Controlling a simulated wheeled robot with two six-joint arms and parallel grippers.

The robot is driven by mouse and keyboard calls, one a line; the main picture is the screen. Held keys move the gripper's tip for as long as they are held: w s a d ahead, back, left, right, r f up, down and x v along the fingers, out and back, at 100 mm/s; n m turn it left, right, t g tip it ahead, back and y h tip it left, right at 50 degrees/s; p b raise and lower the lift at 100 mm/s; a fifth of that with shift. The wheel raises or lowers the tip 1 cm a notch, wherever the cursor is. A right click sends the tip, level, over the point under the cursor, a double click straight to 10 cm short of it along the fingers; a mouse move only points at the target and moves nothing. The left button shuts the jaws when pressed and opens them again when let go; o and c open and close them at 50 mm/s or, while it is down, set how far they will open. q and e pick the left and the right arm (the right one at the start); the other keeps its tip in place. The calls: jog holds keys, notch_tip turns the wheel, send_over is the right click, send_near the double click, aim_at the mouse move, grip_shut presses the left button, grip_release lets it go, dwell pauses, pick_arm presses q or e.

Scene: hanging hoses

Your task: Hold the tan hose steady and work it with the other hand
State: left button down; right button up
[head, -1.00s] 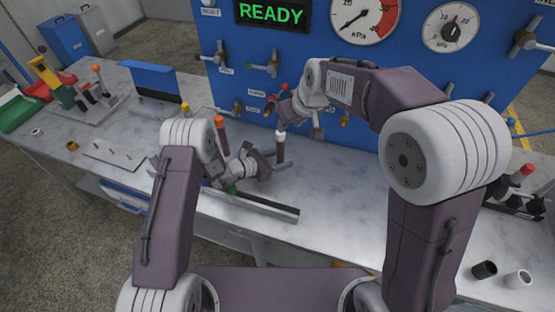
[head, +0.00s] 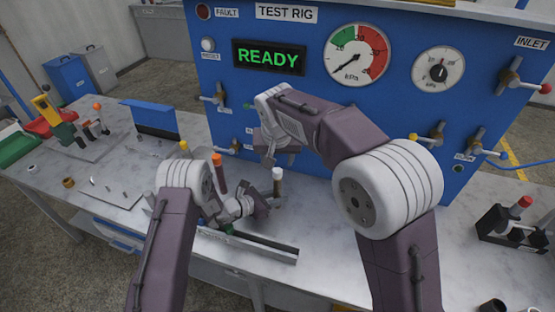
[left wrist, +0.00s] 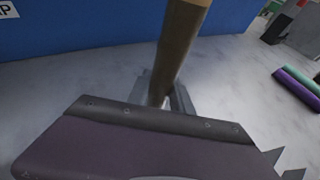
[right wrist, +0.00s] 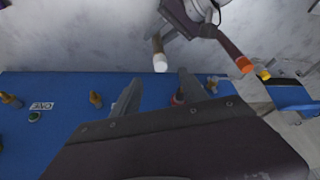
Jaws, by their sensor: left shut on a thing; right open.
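The tan hose (head: 278,187) stands upright by the test rig, its top end white. My left gripper (head: 266,204) is shut around it low down. In the left wrist view the hose (left wrist: 178,45) rises from between the left fingers (left wrist: 165,95). My right gripper (head: 268,158) is above and slightly left of the hose top, apart from it. In the right wrist view its fingers (right wrist: 160,82) are open and empty, and the hose's white end (right wrist: 160,62) shows just beyond the gap between them. The right fingertips are hard to make out in the head view.
A red-brown hose with an orange end (head: 217,172) stands left of the tan one. The blue test rig panel (head: 310,110), with valves and dials, rises close behind. A grey rail (head: 255,248) lies in front. A rack (head: 510,225) stands at the right.

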aim_at(278, 170)
jog(key=x, duration=1.2)
jog(key=shift+d, duration=0.1)
grip_shut()
grip_release()
jog(key=w+v, duration=0.1)
jog(key=v, duration=1.3)
jog(key=x, duration=1.2)
jog(key=shift+f, duration=0.1)
